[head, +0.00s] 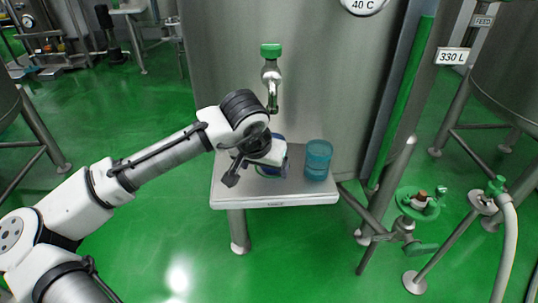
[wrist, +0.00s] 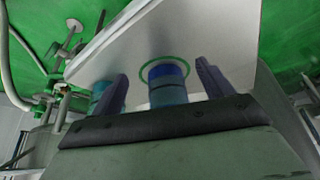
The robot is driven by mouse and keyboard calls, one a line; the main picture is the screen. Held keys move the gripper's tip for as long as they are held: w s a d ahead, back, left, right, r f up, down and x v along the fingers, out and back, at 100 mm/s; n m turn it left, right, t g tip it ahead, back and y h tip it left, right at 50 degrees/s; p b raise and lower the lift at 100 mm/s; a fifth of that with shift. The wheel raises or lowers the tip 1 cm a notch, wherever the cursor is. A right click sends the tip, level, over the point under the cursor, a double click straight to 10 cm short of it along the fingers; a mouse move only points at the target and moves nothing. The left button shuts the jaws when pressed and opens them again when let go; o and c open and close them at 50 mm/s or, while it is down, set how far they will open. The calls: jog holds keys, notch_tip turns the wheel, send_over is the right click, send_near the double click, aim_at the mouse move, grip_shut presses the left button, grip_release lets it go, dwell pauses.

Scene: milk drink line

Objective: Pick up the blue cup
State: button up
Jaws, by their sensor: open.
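The blue cup (wrist: 166,84) stands upright on the small table, inside a green ring, in the wrist view. In the head view it is mostly hidden behind my gripper (head: 262,158); only bits of blue show around it. My gripper (wrist: 163,80) is open, with one dark finger on each side of the cup in the wrist view. I cannot tell whether either finger touches it. A teal, see-through cup (head: 318,160) stands to the right on the same table; it also shows in the wrist view (wrist: 107,98), partly behind the left finger.
The small steel table (head: 300,199) stands against a large tank (head: 330,70). A tap with a green top (head: 271,72) hangs above the table, close to my wrist. Pipes and a valve (head: 405,228) stand to the right. The green floor in front is clear.

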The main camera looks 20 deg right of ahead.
aim_at(275, 135)
jog(key=w+d, duration=0.4)
jog(key=w, duration=0.1)
jog(key=shift+p, duration=0.35)
jog(key=shift+w+d+f, duration=0.1)
jog(key=shift+w+d, duration=0.05)
jog(key=shift+w, duration=0.15)
jog(key=shift+f, duration=0.45)
jog(key=c, duration=1.3)
jog(key=shift+d+r, duration=0.1)
jog(key=shift+r, duration=0.1)
